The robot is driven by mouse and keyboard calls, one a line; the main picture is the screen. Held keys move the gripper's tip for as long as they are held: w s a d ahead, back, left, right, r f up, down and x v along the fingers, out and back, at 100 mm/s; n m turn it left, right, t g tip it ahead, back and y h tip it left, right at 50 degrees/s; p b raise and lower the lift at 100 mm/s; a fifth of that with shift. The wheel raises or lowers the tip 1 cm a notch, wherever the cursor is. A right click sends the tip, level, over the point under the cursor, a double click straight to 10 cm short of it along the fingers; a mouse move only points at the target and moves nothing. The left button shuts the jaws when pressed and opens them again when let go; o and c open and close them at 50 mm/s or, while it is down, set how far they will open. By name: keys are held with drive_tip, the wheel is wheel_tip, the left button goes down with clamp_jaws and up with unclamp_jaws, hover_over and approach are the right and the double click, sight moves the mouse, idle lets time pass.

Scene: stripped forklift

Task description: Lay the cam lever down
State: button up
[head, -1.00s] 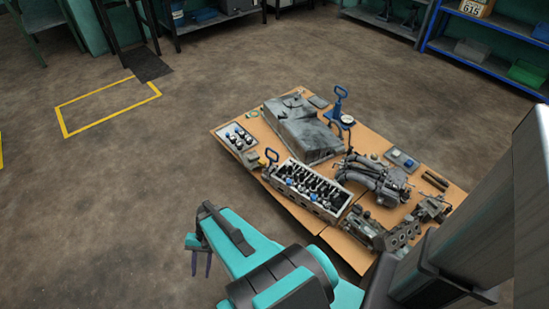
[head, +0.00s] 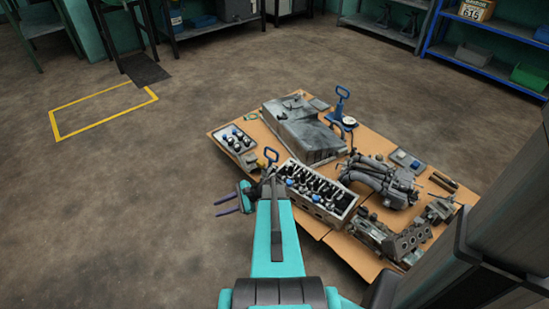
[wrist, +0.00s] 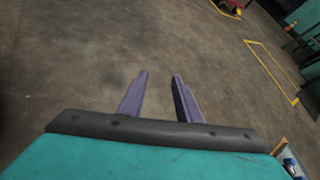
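The other blue-handled lever (head: 342,95) stands at the back of the boards, beside a blue base with a round white top (head: 349,122). I cannot tell which is the cam lever. My gripper (head: 218,208) is off the left edge of the boards, left of and nearer than the first lever. In the wrist view my gripper (wrist: 160,76) has its purple fingers apart, with only floor between them.
The tan boards (head: 341,260) also carry a grey cover (head: 303,130), a grey manifold (head: 380,180), a tray of small parts (head: 235,138) and other engine parts. Bare floor (head: 110,210) lies to the left. Shelves (head: 490,60) line the back.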

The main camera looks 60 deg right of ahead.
drive_tip(key=s+d+r+m+t+h+b, duration=0.1)
drive_tip(key=s+d+m+t+h+b, duration=0.15)
drive_tip(key=d, duration=0.65)
drive_tip(key=s+d+m+t+h+b, duration=0.1)
drive_tip(key=s+d+m+t+b, duration=0.2)
drive_tip(key=d, duration=0.6)
drive_tip(key=m+t+h+b, duration=0.3)
drive_tip(key=m+h+b, duration=0.1)
drive_tip(key=m+h, duration=0.25)
approach(275, 151)
drive_tip(key=s, duration=0.4)
drive_tip(key=shift+w+d+f+g+y, duration=0.1)
drive_tip(key=shift+w+f+g+y, duration=0.05)
drive_tip(key=shift+w+g+y, duration=0.15)
drive_tip(key=w+b, duration=0.1)
drive_tip(key=w, duration=0.3)
drive_tip(key=w+d+b, duration=0.1)
drive_tip(key=w, duration=0.3)
drive_tip(key=w+b, duration=0.1)
drive_tip(key=w, duration=0.3)
drive_tip(key=shift+d+f+b, duration=0.15)
drive_tip(key=shift+d+b, duration=0.1)
drive_tip(key=shift+b, duration=0.05)
drive_tip(key=shift+w+d, duration=0.1)
drive_tip(key=shift+w, duration=0.75)
drive_tip(key=shift+c, duration=0.4)
clamp_jaws()
